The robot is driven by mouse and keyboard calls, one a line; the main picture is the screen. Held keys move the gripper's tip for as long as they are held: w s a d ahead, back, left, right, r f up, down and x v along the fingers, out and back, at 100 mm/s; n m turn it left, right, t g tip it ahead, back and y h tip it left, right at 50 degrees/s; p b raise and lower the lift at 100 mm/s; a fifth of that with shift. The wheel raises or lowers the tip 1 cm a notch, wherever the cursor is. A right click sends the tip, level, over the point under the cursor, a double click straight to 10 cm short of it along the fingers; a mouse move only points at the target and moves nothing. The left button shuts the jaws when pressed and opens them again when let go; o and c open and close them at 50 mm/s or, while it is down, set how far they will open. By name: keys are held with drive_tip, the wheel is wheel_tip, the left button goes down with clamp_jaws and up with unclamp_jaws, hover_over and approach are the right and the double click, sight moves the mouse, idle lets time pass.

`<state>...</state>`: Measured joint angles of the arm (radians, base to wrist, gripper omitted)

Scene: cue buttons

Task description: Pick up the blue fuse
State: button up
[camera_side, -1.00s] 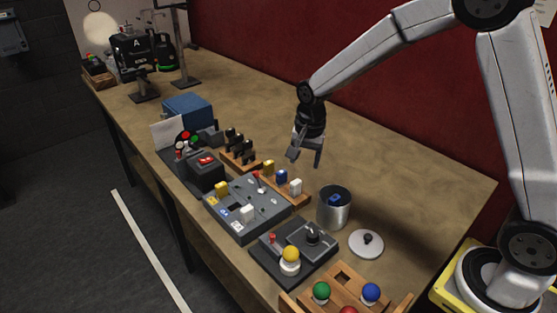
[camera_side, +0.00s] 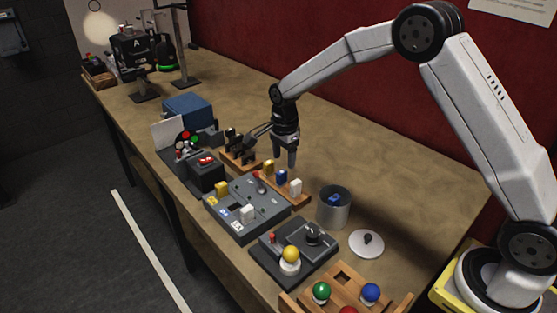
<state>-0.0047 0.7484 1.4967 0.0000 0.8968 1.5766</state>
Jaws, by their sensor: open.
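The blue fuse (camera_side: 282,176) stands in a wooden rack (camera_side: 306,200) at the middle of the table. A yellow fuse (camera_side: 268,166) is on one side of it and a white fuse (camera_side: 295,188) on the other. My gripper (camera_side: 284,161) is open, pointing down just above and behind the blue fuse. It looks empty and apart from the fuse, though the exact gap cannot be told. One finger is partly hidden.
A grey fuse panel (camera_side: 240,223) is in front of the rack. A metal can (camera_side: 334,212) with something blue in it stands right, near a round lid (camera_side: 367,243). Black-handled items (camera_side: 232,142) stand left of my gripper.

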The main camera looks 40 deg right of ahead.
sight(282, 171)
drive_tip(key=shift+f, duration=0.45)
drive_tip(key=shift+f, duration=0.1)
drive_tip(key=shift+w+a+f, duration=0.1)
drive_tip(key=shift+a+f, duration=0.05)
drive_tip(key=shift+f, duration=1.1)
drive_tip(key=shift+a+f, duration=0.1)
drive_tip(key=shift+f, duration=1.15)
clamp_jaws()
